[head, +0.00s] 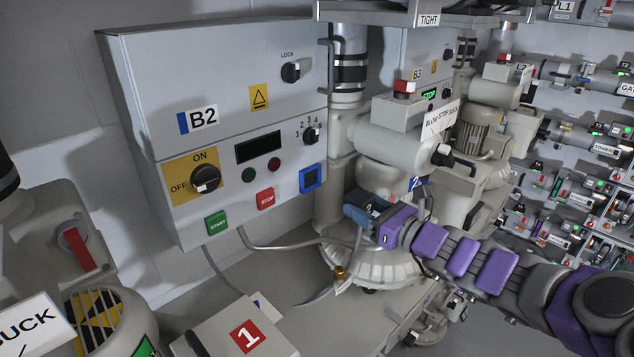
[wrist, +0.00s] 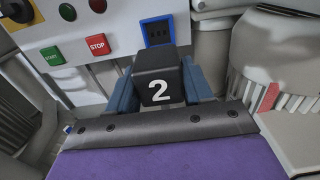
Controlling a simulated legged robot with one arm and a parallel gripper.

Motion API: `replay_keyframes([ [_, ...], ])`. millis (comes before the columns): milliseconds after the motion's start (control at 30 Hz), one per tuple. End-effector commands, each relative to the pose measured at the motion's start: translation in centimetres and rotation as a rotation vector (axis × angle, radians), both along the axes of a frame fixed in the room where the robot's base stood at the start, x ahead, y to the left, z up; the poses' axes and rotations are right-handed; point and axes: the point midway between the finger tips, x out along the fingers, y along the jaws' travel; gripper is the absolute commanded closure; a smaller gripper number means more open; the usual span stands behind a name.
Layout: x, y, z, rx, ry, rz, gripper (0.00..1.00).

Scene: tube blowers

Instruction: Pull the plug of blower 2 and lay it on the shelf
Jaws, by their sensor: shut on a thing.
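My gripper (head: 364,212) is shut on a black plug marked 2 (wrist: 158,82); its blue fingers lie on both sides of the plug in the wrist view. The plug's dark top also shows in the head view (head: 372,202), with the rest partly hidden by the fingers. The plug is apart from the blue-framed socket (head: 311,178) at the lower right of the panel B2 (head: 222,105). The socket's dark face shows behind the plug in the wrist view (wrist: 157,32). I cannot tell which surface is the shelf.
The B2 panel carries an ON/OFF knob (head: 205,179), a green START button (head: 217,224) and a red STOP button (head: 265,199). Hoses run below the panel.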

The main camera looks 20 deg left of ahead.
Motion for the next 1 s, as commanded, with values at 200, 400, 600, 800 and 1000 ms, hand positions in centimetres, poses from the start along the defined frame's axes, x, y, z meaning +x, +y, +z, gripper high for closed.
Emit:
replay_keyframes([
  [200, -0.6, -1.3, 0.0, 0.000, 0.001, 0.001, 0.93],
  [400, -1.1, -2.4, 0.0, 0.000, 0.001, 0.001, 0.93],
  [600, -1.5, -3.7, 0.1, 0.000, 0.001, -0.001, 0.93],
  [800, -2.0, -4.8, 0.1, 0.000, 0.000, -0.001, 0.93],
  [1000, -2.5, -5.9, 0.0, 0.000, 0.001, 0.001, 0.93],
])
